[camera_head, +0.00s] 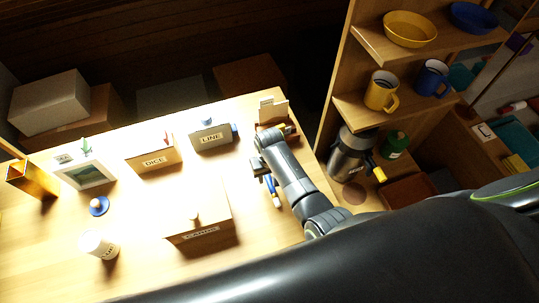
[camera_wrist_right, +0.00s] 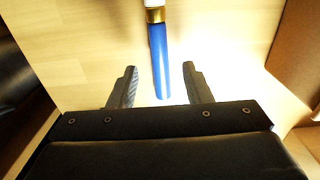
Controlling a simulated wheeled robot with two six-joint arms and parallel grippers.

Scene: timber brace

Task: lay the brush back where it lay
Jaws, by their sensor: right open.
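The brush (camera_wrist_right: 159,60) lies on the light wooden table in the right wrist view, its blue handle toward me and a brass band and pale part running off the top edge. In the head view, a blue part of it (camera_head: 276,199) shows just below my right gripper (camera_head: 262,172). In the wrist view my right gripper (camera_wrist_right: 160,70) is open, with one finger on each side of the blue handle and visible gaps to both. The brush's far end is out of the wrist view. My left gripper is not in view.
A shelf (camera_head: 400,105) with mugs and bowls rises at the right.

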